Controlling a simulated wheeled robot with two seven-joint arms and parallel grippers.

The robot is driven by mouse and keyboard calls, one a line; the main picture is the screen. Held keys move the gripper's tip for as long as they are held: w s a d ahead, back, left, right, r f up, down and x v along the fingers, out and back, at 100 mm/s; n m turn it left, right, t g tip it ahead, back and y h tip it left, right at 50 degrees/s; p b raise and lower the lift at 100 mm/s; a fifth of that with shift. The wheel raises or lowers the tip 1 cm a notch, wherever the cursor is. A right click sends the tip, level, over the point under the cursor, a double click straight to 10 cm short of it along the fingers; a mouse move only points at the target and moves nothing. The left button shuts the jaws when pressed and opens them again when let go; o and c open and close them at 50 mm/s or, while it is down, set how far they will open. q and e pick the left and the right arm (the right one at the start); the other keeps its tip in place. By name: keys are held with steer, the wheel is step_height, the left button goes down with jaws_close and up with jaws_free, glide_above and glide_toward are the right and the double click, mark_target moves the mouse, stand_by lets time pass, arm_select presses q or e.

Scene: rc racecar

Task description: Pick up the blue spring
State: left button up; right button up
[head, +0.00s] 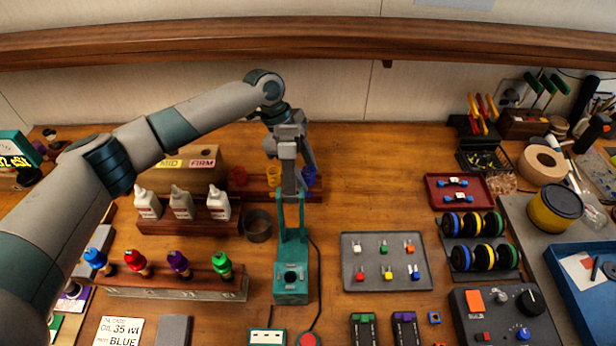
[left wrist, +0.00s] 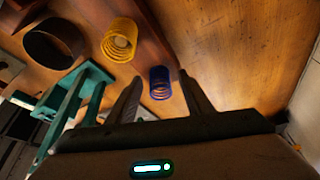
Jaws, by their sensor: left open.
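The blue spring (head: 310,177) stands at the right end of a dark wooden rack (head: 255,193) at the back of the table. My left gripper (head: 301,172) is over the rack's right end, partly covering the spring in the head view. In the left wrist view, the blue spring (left wrist: 160,84) shows between the two spread fingertips of the left gripper (left wrist: 160,76). I cannot tell whether the fingers touch it. The gripper is open and holds nothing. My right gripper is not in view.
A yellow spring (head: 273,175) and a red spring (head: 238,176) stand left on the same rack. A teal stand (head: 291,285) is in front of the gripper. White bottles (head: 181,202) and a dark ring (head: 258,226) are nearby.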

arm_select(q)
steer(key=c, duration=1.1)
steer(key=shift+r, duration=0.1)
steer(key=shift+r+b, duration=0.5)
steer(key=shift+r, duration=0.3)
step_height(320, 180, up, 16)
steer(key=b, duration=0.5)
steer(key=shift+r, duration=0.15)
steer(key=shift+r+p, duration=2.45)
steer(key=shift+p, duration=0.05)
